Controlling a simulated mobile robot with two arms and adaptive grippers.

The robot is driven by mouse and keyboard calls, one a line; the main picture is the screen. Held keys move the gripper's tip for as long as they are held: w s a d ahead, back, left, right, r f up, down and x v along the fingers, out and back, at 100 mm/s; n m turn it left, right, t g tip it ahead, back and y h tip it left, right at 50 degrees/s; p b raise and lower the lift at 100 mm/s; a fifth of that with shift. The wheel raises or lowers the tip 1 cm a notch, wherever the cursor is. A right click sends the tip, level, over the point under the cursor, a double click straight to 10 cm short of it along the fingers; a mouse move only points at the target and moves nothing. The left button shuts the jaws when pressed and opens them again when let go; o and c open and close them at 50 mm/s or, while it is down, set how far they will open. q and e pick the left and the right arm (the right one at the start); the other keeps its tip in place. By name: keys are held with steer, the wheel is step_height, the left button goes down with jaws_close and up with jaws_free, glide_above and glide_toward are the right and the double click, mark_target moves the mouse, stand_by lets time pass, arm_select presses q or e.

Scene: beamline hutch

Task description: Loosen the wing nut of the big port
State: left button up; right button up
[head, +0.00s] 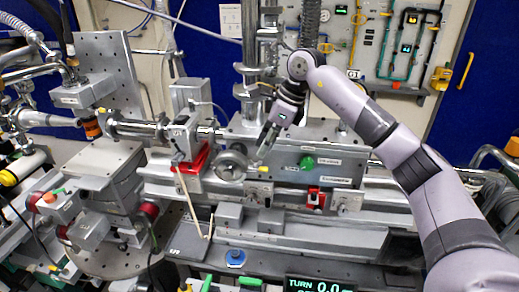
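A round metal port (231,164) with a thick rim sits on the front of the grey beamline housing, near the middle of the head view. A small yellowish piece shows at its lower edge; I cannot tell whether this is the wing nut. My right arm comes in from the right and bends down at the centre. My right gripper (264,148) points down and left, close to the right side of the port. Its fingers are too small to tell open from shut, or whether they touch anything. My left gripper is not in view.
A green knob (307,163) is on the housing to the right of the port. A red bracket (195,158) stands to the left. A display (320,284) reading "TURN 0.0" is at the bottom. A blue round piece (235,257) lies on the dark lower plate.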

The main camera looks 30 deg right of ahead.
mark_target(259, 161)
steer(key=shift+p+x, duration=0.4)
steer(key=shift+x, duration=0.75)
steer(key=shift+a+f, duration=0.35)
steer(key=shift+f, duration=0.25)
steer(key=shift+w+f, duration=0.1)
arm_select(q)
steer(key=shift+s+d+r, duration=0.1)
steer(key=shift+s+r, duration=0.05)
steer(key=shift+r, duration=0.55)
arm_select(e)
jaws_close()
